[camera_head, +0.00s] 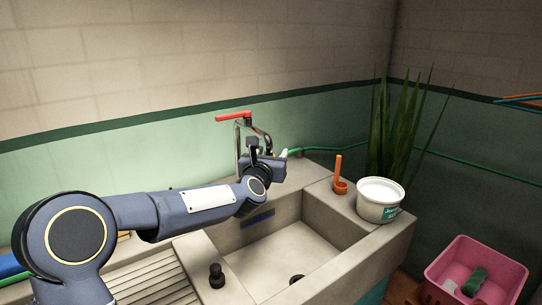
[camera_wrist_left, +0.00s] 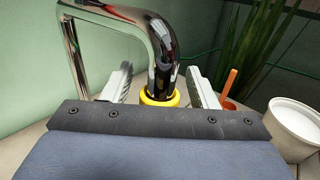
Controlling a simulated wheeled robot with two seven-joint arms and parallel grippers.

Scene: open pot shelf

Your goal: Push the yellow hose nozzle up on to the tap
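The chrome tap (camera_head: 238,140) with a red lever (camera_head: 233,116) stands at the back of the sink. In the left wrist view its curved spout (camera_wrist_left: 162,60) points down. The yellow hose nozzle (camera_wrist_left: 160,97) shows as a ring around the spout's lower end; its lower part is hidden behind my gripper body. My left gripper (camera_head: 277,155) is at the tap. In the wrist view the fingers of my left gripper (camera_wrist_left: 159,68) stand on either side of spout and nozzle, with visible gaps, so it looks open. The nozzle is hidden in the head view. My right gripper is not in view.
The stone sink (camera_head: 285,255) lies below. An orange scoop (camera_head: 339,180) and a white tub (camera_head: 379,202) stand on its right ledge, with a tall plant (camera_head: 398,135) behind. A green hose (camera_head: 325,148) runs along the wall. A pink crate (camera_head: 478,268) is at lower right.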

